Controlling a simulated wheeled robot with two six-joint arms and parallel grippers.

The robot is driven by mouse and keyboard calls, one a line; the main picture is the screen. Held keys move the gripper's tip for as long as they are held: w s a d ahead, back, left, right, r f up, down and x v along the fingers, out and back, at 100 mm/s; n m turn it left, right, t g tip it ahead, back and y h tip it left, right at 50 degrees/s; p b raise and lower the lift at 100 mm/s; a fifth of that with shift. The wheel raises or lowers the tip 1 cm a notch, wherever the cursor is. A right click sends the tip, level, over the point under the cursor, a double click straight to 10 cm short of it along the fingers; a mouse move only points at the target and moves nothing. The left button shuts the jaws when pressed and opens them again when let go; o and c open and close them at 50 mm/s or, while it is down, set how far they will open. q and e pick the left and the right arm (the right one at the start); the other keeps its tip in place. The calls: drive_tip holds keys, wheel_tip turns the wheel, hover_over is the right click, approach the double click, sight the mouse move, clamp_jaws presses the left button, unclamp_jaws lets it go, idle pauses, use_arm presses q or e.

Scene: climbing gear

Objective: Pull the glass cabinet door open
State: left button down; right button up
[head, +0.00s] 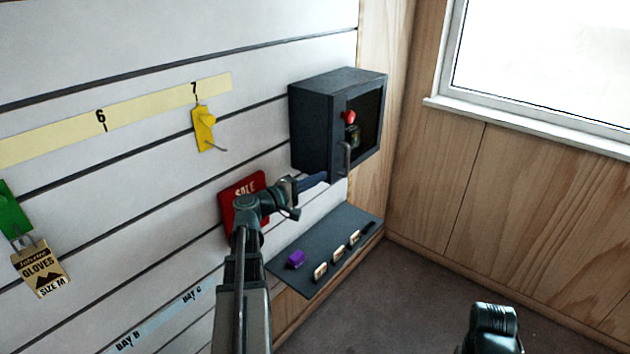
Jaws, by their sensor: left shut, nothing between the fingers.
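The dark cabinet (320,122) is mounted on the slatted wall near the corner. Its glass door (370,122) faces right and looks shut. A vertical grey handle (346,158) is at the door's lower near edge. A red and dark item (350,128) shows through the glass. My left gripper (324,178) is shut and empty, at the cabinet's lower edge, a little left of and below the handle. I cannot tell whether it touches the cabinet. A part of my right arm shows at the bottom right; its gripper is out of view.
Below the cabinet, a dark shelf (325,250) holds a purple block (296,259) and several small tagged items. A red sale sign (240,197) is behind my left arm. A yellow hook plate (204,129) is further left. Open floor lies right of the shelf.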

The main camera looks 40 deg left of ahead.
sight(335, 171)
use_arm(q)
drive_tip(key=x, duration=0.6)
drive_tip(key=shift+w, duration=0.2)
